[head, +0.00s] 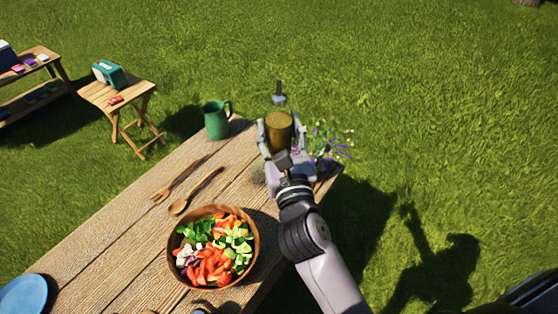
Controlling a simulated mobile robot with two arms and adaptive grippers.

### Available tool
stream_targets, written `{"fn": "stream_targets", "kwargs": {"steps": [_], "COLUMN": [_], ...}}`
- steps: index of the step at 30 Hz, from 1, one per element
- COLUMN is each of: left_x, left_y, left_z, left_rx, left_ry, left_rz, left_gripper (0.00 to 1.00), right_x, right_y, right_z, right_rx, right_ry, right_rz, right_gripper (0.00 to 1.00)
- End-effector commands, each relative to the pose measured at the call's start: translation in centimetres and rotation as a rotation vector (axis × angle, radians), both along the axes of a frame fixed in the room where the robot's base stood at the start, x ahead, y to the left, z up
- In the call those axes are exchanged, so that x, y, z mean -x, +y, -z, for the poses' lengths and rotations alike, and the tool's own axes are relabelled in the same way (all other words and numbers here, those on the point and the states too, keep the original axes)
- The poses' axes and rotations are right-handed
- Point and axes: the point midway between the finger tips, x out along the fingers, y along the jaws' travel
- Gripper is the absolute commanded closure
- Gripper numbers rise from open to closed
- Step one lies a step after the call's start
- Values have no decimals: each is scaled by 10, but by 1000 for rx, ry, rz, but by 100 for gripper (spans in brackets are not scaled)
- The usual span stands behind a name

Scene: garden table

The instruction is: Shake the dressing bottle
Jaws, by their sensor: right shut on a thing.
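The dressing bottle (279,128) is brown and amber with a grey top, and it is in my right gripper. My right gripper (277,124) is shut on it, with a finger on each side of its body. The bottle is held above the far end of the wooden table and looks about upright. The gripper's palm hides part of its lower side. My left gripper is not in view.
On the table (100,245) stand a wooden salad bowl (172,262), wooden servers (198,189), a green jug (215,120) and a blue plate (22,296). Flowers (328,142) are right beside my gripper. A small side table (125,92) stands back left. Grass lies beyond.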

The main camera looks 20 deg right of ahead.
Motion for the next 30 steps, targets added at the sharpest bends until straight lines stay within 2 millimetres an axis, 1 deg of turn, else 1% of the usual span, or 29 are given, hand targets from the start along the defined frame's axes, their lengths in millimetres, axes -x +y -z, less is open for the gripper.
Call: {"fn": "stream_targets", "kwargs": {"steps": [1,3,6,8,9,11,13,15,16,17,19,21,24,30], "left_x": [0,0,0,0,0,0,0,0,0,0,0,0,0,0], "left_y": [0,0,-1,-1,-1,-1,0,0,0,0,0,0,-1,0], "left_z": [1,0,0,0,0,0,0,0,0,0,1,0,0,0], "left_rx": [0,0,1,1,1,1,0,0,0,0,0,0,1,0], "left_ry": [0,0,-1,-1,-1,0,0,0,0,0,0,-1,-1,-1], "left_rz": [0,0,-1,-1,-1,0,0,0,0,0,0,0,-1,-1], "left_gripper": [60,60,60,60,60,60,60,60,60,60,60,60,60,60], "right_x": [0,1,0,0,0,0,0,0,0,0,1,1,0,0], "right_y": [-1,0,0,0,0,-1,0,0,0,0,0,0,0,0], "right_z": [29,61,74,75,68,51,23,1,0,4,43,64,75,74], "right_rx": [-3,-5,1,-1,-2,-6,2,2,0,0,-3,-2,0,-2], "right_ry": [27,32,15,12,6,-1,-9,-5,4,11,35,27,14,10], "right_rz": [7,9,4,2,4,3,-3,-2,-1,1,6,6,3,2], "right_gripper": [93,93,93,93,93,93,93,93,93,93,93,93,93,93]}}
